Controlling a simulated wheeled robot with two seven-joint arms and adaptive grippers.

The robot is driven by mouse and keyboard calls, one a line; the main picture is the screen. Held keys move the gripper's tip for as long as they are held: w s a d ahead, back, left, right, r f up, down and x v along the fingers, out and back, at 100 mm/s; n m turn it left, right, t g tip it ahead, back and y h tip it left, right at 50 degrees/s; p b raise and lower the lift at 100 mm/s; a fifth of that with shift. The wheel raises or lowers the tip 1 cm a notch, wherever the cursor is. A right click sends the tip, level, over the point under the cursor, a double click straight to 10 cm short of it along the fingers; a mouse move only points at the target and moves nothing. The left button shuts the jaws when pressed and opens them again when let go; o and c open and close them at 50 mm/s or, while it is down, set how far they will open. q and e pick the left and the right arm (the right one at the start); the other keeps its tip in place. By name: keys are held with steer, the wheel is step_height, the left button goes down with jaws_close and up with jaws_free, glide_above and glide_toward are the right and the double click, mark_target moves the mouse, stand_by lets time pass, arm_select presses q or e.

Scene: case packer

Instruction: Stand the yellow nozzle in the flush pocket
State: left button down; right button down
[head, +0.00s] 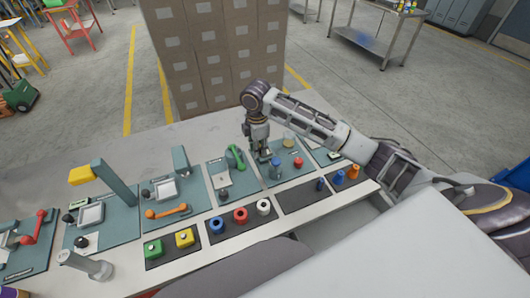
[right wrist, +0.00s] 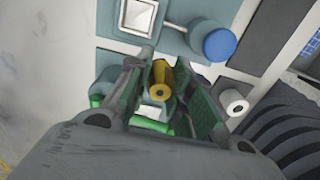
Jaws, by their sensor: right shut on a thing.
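In the right wrist view, the gripper (right wrist: 175,70) is shut on the yellow nozzle (right wrist: 160,90), whose round holed end faces the camera. The nozzle's far end is hidden, and in the head view I cannot make the nozzle out at the fingers. I cannot pick out the flush pocket for certain. My left gripper is not in view.
Red, blue and white rings (head: 263,207) lie on a dark front mat. Blue and orange pieces (head: 338,178) stand further right. Stacked boxes (head: 215,50) stand behind the table.

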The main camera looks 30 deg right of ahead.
steer(key=w+d+r+n+p, duration=0.1)
steer(key=w+d+r+n, duration=0.3)
steer(key=n, duration=1.4)
steer(key=shift+d+r, duration=0.4)
steer(key=shift+r, duration=0.3)
steer(key=shift+w, duration=0.1)
steer(key=shift+f+p, duration=0.4)
steer(key=shift+f, duration=2.1)
steer(key=shift+f, duration=0.1)
steer(key=shift+f+p, duration=0.3)
steer(key=shift+f, duration=2.1)
steer(key=shift+f, duration=0.1)
